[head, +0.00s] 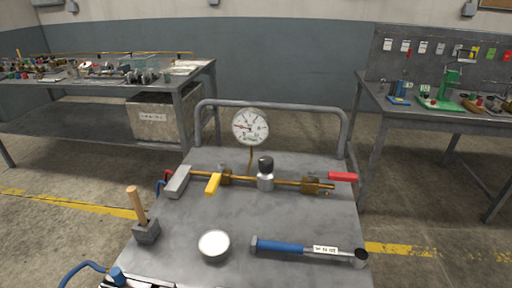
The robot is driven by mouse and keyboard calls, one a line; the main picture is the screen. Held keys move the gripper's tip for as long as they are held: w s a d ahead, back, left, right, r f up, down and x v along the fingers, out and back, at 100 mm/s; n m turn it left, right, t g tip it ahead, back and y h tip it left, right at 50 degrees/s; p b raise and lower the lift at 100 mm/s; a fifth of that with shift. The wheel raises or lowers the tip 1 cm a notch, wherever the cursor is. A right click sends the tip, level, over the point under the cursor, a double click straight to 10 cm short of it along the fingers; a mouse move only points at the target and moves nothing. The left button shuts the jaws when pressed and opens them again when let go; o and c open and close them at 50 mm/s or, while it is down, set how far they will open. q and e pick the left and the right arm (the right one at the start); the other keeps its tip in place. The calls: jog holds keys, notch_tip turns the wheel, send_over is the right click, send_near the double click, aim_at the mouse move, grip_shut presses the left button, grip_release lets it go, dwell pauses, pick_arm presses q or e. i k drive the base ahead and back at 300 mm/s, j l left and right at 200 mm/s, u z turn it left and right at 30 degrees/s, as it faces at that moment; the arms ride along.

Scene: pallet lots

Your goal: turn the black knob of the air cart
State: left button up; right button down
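The air cart (190,258) is in front of me in the head view, a grey metal top with a tubular rail at its far edge. A brass pipe line runs across its far half. The black knob (265,163) sits upright on a silver body (265,183) in the middle of that line. A round white dial gauge (250,126) stands on a thin pipe just behind and left of the knob. Neither of my grippers shows, and nothing touches the knob.
On the line are grey (178,182), yellow (213,184) and red (342,177) handles. In front lie a wooden-handled mallet (142,218), a round white-topped tin (214,245) and a blue-handled tool (290,247). A blue hose (75,268) is at lower left. Benches (195,85), (385,103) stand behind.

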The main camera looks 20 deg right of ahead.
aim_at(266, 162)
jog(key=k+l+u, duration=0.4)
jog(key=k+u, duration=0.35)
jog(key=k, duration=0.25)
